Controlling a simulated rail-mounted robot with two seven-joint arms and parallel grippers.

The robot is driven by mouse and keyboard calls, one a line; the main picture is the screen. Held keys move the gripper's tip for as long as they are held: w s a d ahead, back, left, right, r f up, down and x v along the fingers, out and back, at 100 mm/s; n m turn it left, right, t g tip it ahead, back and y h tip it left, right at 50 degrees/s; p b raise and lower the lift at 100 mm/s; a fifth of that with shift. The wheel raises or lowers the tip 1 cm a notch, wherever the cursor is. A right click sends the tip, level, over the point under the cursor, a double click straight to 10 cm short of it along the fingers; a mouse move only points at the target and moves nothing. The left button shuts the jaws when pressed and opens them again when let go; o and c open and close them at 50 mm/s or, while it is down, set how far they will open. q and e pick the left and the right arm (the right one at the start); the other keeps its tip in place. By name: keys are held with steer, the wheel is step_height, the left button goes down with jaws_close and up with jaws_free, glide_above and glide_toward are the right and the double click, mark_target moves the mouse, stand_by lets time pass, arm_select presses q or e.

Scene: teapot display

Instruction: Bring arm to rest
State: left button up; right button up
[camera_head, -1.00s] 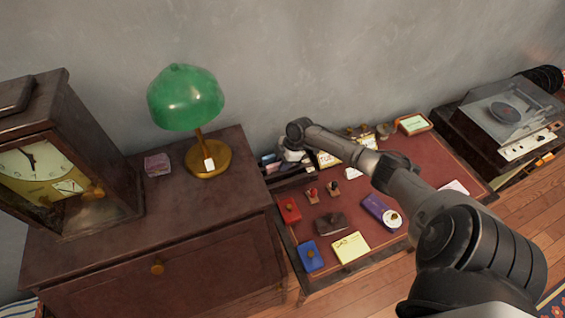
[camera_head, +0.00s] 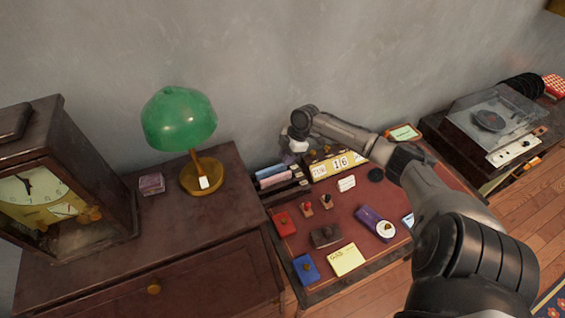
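My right arm (camera_head: 450,215) comes in from the lower right and reaches up and left over the desk (camera_head: 375,270). Its far end bends down near the wall, above the back left of the desk. My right gripper (camera_head: 290,157) hangs there as a small pale shape beside the calendar block (camera_head: 336,166). Its fingers are too small and blurred to show whether they are open or shut, and I see nothing clearly held. My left arm and gripper are out of view.
A green lamp (camera_head: 180,120) and a small box (camera_head: 151,184) stand on the cabinet (camera_head: 90,260), beside a clock (camera_head: 45,195). Stamps, a yellow pad (camera_head: 346,259) and a purple item (camera_head: 375,222) lie on the desk. A record player (camera_head: 490,125) stands right.

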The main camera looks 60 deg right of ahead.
steer(key=shift+s+d+r, duration=0.15)
steer(key=shift+r, duration=0.35)
stand_by(0.4)
